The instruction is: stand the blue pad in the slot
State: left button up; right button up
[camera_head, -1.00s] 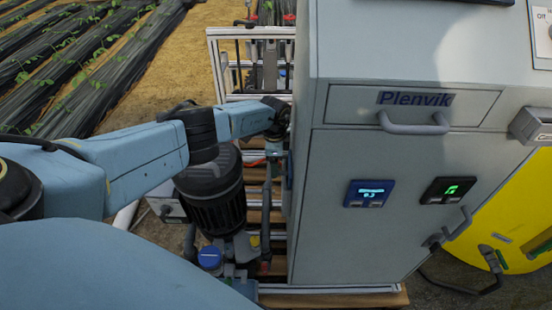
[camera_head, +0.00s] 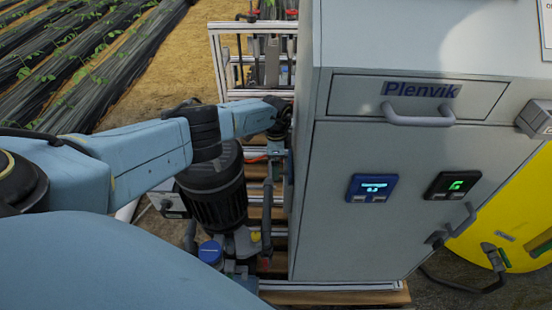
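I cannot make out a blue pad or a slot for certain in the head view. My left arm reaches in from the left, and its wrist is against the left edge of the grey cabinet (camera_head: 345,230). My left gripper (camera_head: 276,152) hangs below the wrist, beside the cabinet's left side. It is small and dark there, and its fingers and anything between them cannot be told apart. My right gripper is out of view.
The cabinet front has a drawer with a handle (camera_head: 419,116), a blue-framed display (camera_head: 371,188) and a black display (camera_head: 452,185). A black ribbed motor (camera_head: 215,190) and a blue cap (camera_head: 210,252) stand left of it. A yellow tank (camera_head: 505,215) is at right.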

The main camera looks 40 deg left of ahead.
pick_arm(q)
jog(key=shift+r, duration=0.1)
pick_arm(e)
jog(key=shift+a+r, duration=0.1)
pick_arm(q)
jog(key=shift+r+p, duration=0.3)
jog(key=shift+p, duration=0.05)
notch_tip(320, 180, up, 13)
jog(key=p, duration=0.6)
jog(key=shift+f, duration=0.2)
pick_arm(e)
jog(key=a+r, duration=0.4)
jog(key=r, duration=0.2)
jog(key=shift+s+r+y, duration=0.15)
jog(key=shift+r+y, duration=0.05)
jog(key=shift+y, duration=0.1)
